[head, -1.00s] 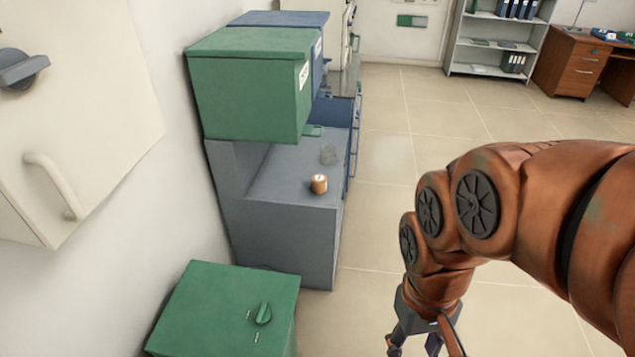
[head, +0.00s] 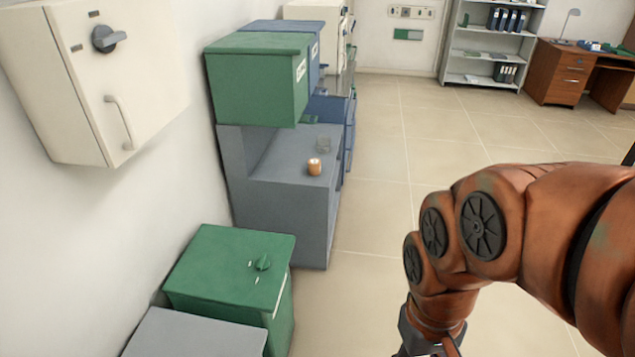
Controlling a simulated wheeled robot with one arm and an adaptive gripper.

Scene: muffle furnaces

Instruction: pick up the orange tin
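The orange tin (head: 314,167) is a small upright cylinder with a pale top. It stands on the grey worktop (head: 290,180) of a unit left of centre, near that worktop's right edge. My arm comes in from the right of the head view. My gripper (head: 428,352) is at the bottom edge, low and well apart from the tin, to its right and nearer to me. Only its upper part shows; the fingertips are cut off by the frame, so its opening is hidden.
A green box (head: 258,85) overhangs the worktop's back left. A green cabinet (head: 225,270) and a grey-topped one (head: 195,335) stand nearer. A wall cabinet (head: 95,80) is at left. The tiled floor (head: 385,150) is clear right of the units.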

